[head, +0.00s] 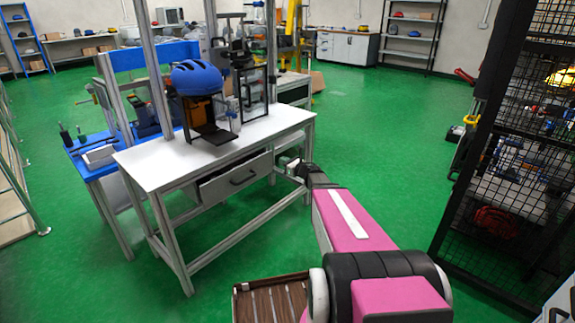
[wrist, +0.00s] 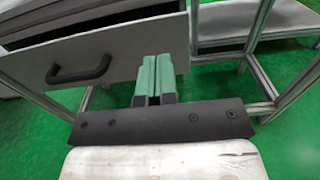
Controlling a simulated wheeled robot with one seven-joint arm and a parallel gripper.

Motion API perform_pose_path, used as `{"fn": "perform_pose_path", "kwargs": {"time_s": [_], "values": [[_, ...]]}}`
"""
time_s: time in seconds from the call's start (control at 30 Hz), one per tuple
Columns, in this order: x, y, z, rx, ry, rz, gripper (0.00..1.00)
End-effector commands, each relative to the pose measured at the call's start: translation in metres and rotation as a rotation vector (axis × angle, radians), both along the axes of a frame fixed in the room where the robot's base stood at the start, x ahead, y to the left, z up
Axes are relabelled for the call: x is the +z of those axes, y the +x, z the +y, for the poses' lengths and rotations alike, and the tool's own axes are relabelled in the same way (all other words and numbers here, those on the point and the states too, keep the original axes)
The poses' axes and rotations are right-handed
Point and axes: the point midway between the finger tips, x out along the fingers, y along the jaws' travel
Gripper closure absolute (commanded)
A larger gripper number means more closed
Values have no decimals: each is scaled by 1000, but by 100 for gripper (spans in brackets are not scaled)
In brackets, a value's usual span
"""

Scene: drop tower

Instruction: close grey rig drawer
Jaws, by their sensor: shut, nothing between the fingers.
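The grey rig drawer (head: 222,187) sits under the white-topped rig table (head: 150,165) and stands partly open, its front out from the frame. In the wrist view its grey front (wrist: 120,62) fills the upper left, with a black bar handle (wrist: 78,70) and a strip of the dark inside above. My gripper (head: 287,162) is by the table's right end in the head view. In the wrist view my gripper (wrist: 152,62) shows two green fingers closed together, empty, over the right end of the drawer front, right of the handle. I cannot tell whether they touch it.
A blue helmet (head: 197,77) hangs in the rig above the table. Aluminium table legs (wrist: 256,40) and rails stand right of the fingers. A black mesh cage (head: 500,150) is at the right. Green floor (head: 375,150) between is clear.

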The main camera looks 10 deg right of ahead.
Motion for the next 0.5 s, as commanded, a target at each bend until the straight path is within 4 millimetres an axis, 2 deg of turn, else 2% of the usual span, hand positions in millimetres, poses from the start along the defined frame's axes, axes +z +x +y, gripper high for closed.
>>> {"fn": "perform_pose_path", "kwargs": {"time_s": [0.03, 0.2, 0.5], "values": [[-1, 12, 6, 1, 0, 0, 100], [-1, 37, 25, 1, -1, -1, 100], [0, 68, 48, 0, -1, 1, 100]]}}
